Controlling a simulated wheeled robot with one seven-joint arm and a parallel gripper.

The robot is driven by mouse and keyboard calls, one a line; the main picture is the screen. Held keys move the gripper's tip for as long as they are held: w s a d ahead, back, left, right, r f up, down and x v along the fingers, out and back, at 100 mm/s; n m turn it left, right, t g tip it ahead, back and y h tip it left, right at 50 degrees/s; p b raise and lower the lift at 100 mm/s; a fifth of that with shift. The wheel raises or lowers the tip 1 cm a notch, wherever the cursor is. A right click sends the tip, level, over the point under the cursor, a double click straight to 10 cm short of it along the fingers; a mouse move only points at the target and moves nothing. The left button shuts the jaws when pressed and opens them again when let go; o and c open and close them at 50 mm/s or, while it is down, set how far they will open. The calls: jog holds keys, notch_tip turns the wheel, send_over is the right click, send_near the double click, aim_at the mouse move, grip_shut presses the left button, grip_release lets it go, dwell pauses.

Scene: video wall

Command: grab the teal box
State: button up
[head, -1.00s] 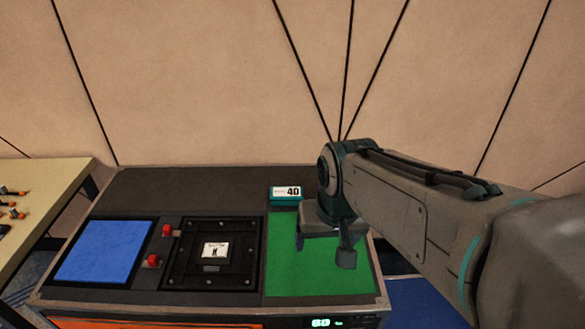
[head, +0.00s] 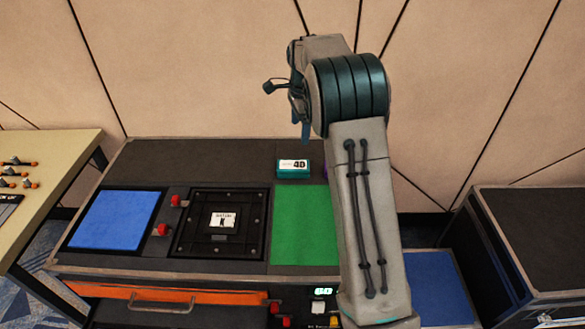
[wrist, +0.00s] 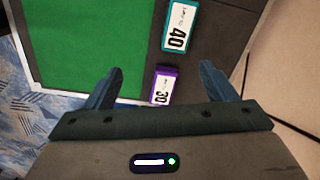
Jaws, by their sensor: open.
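The teal box (head: 293,173), with a white "40" label on top, lies on the dark back strip of the console, behind the green pad. In the wrist view the teal box (wrist: 179,27) is at the top, ahead of my fingertips and apart from them. My gripper (wrist: 161,67) is open and empty, its two blue fingers spread wide. In the head view my gripper is partly hidden by my arm, up above the right of the console. A purple box (wrist: 163,85) labelled "30" shows between my fingers, below them as far as I can tell.
The green pad (head: 298,225), a black framed square (head: 190,240) and a blue pad (head: 115,220) lie along the console. Red knobs (head: 163,229) stand between the blue pad and the square. A dark cabinet (head: 540,235) stands at right, a tan table (head: 50,170) at left.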

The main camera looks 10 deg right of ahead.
jog(key=w+f+m, duration=0.3)
jog(key=w+f, duration=0.2)
send_over(293, 164)
jog(key=shift+g, duration=0.3)
jog(key=f, duration=0.9)
jog(key=shift+w+d+p, duration=0.1)
jog(key=shift+d+p, duration=0.2)
jog(key=shift+p, duration=0.05)
jog(key=shift+s+a+f+p, duration=0.15)
jog(key=shift+f+p, duration=0.2)
jog(key=shift+f, duration=1)
jog(key=shift+s+a+f+p, duration=0.15)
jog(key=shift+f+p, duration=0.15)
jog(key=shift+f, duration=1.05)
jog(key=shift+w, duration=0.15)
jog(key=c, duration=1.2)
